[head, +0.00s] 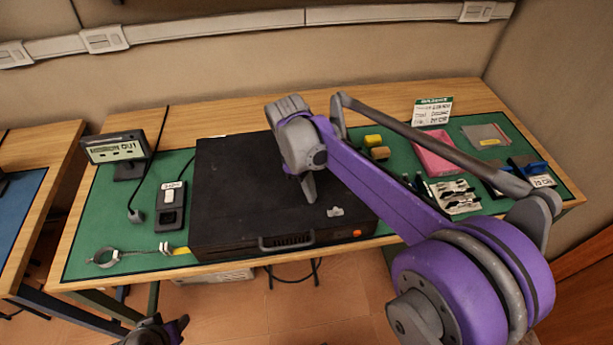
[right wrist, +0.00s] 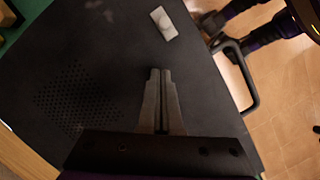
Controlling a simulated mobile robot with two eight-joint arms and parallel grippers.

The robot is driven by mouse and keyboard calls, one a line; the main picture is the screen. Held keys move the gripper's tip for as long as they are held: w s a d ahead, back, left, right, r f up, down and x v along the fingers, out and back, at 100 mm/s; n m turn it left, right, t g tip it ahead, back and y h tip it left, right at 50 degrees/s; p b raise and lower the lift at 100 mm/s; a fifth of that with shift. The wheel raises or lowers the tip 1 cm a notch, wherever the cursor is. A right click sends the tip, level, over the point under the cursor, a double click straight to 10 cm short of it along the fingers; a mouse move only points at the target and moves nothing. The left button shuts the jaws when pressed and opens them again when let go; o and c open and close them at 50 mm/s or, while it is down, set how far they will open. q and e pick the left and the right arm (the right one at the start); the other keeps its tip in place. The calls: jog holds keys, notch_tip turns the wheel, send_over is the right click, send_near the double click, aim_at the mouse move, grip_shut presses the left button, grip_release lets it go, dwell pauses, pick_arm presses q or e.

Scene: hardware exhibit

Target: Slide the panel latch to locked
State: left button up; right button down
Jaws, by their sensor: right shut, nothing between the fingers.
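A black case (head: 232,200) with a flat top lies on the green mat. A small light grey piece (head: 335,212), which may be the panel latch, is on its top near the front right. The same piece shows as a pale rectangle in the right wrist view (right wrist: 163,23). I cannot read its position as locked or unlocked. My right gripper (head: 309,190) points down over the case top, left of and behind the piece. Its fingers (right wrist: 160,75) are shut and empty, apart from the piece. My left gripper (head: 172,328) is low at the bottom left, away from the case.
A handle (head: 287,241) sticks out from the case front. A small display (head: 115,150) and a black switch unit (head: 171,205) stand left. A metal clamp (head: 106,258) lies at the front left. Yellow blocks (head: 373,141), a pink item (head: 436,152) and tools (head: 455,196) lie right.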

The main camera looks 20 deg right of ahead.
aim_at(329, 210)
jog(key=s+d, duration=0.2)
jog(key=s, duration=0.1)
jog(key=shift+s+d+f, duration=0.15)
jog(key=shift+d+f, duration=0.05)
jog(key=shift+d, duration=0.05)
jog(key=shift+s+d, duration=0.15)
jog(key=shift+d, duration=0.5)
jog(key=shift+s+d, duration=0.15)
jog(key=shift+d, duration=0.5)
jog(key=shift+a, duration=0.1)
